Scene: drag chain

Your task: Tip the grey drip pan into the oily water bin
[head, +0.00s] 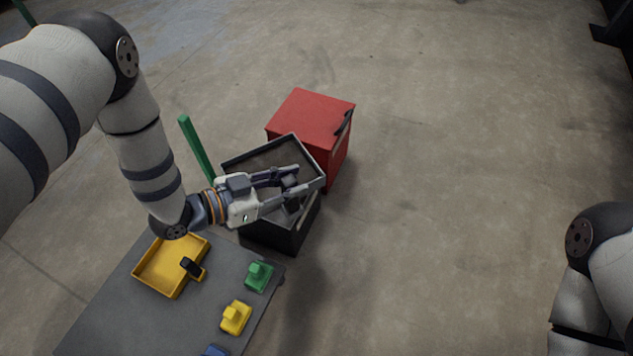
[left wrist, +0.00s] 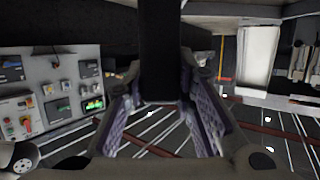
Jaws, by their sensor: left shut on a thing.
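The grey drip pan (head: 262,161) is in the middle of the head view, a shallow rectangular tray with a pale rim and dark inside. It is held over a dark bin (head: 277,237), which it largely covers. My left gripper (head: 294,183) is shut on the pan near its front right side. In the left wrist view a dark upright part (left wrist: 168,80), seemingly of the pan, lies between the fingers (left wrist: 165,125). The pan's exact tilt and any liquid are unclear. My right gripper is out of view.
A red lidded box (head: 312,112) stands just behind the dark bin. A green post (head: 196,146) rises left of the pan. A grey table (head: 120,300) in front carries a yellow pan (head: 160,265), a green block (head: 258,277) and a yellow block (head: 235,318). Floor to the right is clear.

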